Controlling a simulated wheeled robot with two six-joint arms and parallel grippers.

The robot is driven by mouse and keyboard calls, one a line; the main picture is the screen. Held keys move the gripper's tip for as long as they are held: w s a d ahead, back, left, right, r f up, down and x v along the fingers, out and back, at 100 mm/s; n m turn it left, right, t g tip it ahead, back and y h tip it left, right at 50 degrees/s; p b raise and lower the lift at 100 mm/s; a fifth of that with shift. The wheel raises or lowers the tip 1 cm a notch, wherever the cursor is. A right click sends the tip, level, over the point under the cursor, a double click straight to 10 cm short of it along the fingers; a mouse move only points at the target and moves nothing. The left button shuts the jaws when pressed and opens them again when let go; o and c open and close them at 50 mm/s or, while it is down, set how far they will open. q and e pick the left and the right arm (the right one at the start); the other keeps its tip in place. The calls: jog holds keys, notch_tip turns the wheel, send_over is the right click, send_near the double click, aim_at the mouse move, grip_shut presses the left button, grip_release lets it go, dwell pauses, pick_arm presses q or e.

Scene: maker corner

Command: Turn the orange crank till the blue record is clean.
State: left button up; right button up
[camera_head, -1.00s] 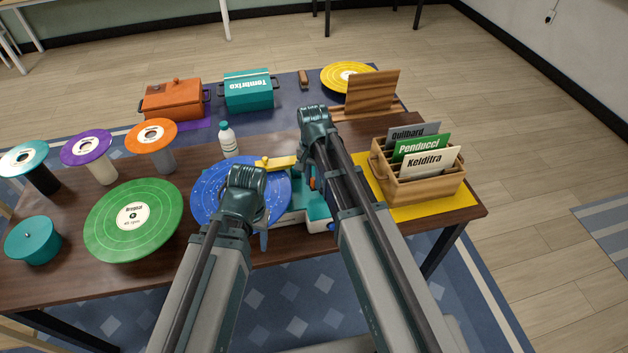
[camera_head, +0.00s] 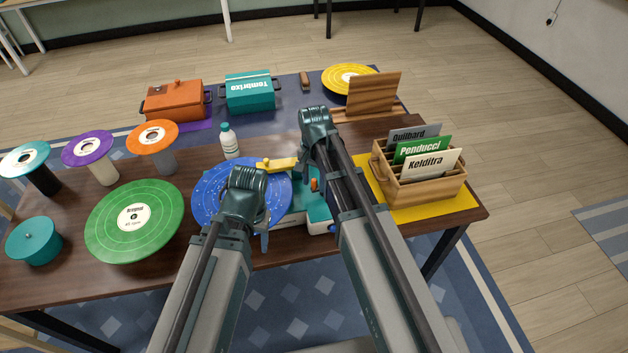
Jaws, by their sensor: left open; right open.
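The blue record (camera_head: 212,190) lies flat on a teal and white machine (camera_head: 318,208) near the front of the table. Small pale specks show on its blue surface. A yellow arm (camera_head: 278,164) reaches over its far edge. A small orange part (camera_head: 314,184), seemingly the crank, shows between the record and my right arm; the rest of it is hidden. My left gripper (camera_head: 246,208) is open above the record's front right part and covers some of it. My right gripper (camera_head: 314,122) is open beyond the machine, its fingers mostly hidden by its own arm.
A white bottle (camera_head: 229,140) stands just behind the record. A green record (camera_head: 134,222) is at left. A wooden crate (camera_head: 420,186) with sleeves stands close to my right arm. Boxes, such as an orange one (camera_head: 174,98), stand at the back.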

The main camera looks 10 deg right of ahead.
aim_at(314, 180)
pick_arm(q)
notch_tip(314, 180, up, 14)
jog(key=p, duration=1.4)
pick_arm(e)
notch_tip(314, 180, up, 14)
pick_arm(q)
jog(key=shift+f, duration=0.1)
pick_arm(e)
jog(key=shift+f, duration=0.1)
